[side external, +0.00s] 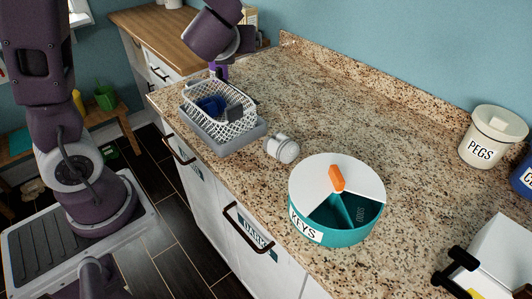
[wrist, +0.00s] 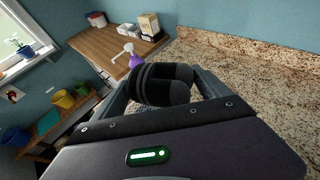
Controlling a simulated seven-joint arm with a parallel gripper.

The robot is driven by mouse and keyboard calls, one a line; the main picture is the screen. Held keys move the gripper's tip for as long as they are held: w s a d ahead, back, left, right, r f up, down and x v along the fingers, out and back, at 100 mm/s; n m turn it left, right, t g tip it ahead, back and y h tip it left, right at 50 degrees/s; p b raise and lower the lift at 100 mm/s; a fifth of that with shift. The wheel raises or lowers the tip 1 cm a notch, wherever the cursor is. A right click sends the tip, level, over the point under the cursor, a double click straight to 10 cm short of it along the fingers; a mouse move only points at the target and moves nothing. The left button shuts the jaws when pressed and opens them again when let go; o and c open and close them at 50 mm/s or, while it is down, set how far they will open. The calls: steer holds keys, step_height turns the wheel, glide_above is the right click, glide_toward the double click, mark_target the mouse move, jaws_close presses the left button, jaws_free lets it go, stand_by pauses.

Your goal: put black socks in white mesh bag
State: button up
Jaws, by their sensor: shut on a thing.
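My gripper (wrist: 164,90) is shut on black socks (wrist: 162,82), a rolled pair held between the two fingers in the wrist view. In the side external view my arm reaches in at the top, and I cannot make out the fingers or the held socks there. The white mesh bag (side external: 240,128) stands open like a basket on a grey tray (side external: 217,145) at the counter's left end. A dark blue bundle (side external: 209,106) and a dark grey thing show in or through the mesh. In the wrist view the bag is mostly hidden behind the socks and gripper.
A white rolled bundle (side external: 284,149) lies right of the tray. A round teal and white KEYS container (side external: 337,200) stands nearer the front. A PEGS pot (side external: 492,137) stands at the right. A purple spray bottle (wrist: 135,60) stands beyond the socks.

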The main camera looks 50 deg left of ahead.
steer(key=d+f+m+t+h, duration=0.1)
steer(key=d+f+m+h, duration=0.1)
steer(key=d, duration=0.1)
steer(key=w+d+f+m+t+h, duration=0.1)
steer(key=d+f+m+h, duration=0.1)
steer(key=d, duration=0.1)
steer(key=w+d+f+m+t+h, duration=0.1)
steer(key=d+f+m+h, duration=0.1)
steer(key=d, duration=0.1)
steer(key=shift+w+d+f+t, duration=0.1)
steer(key=shift+w+t, duration=0.15)
steer(key=shift+t, duration=0.05)
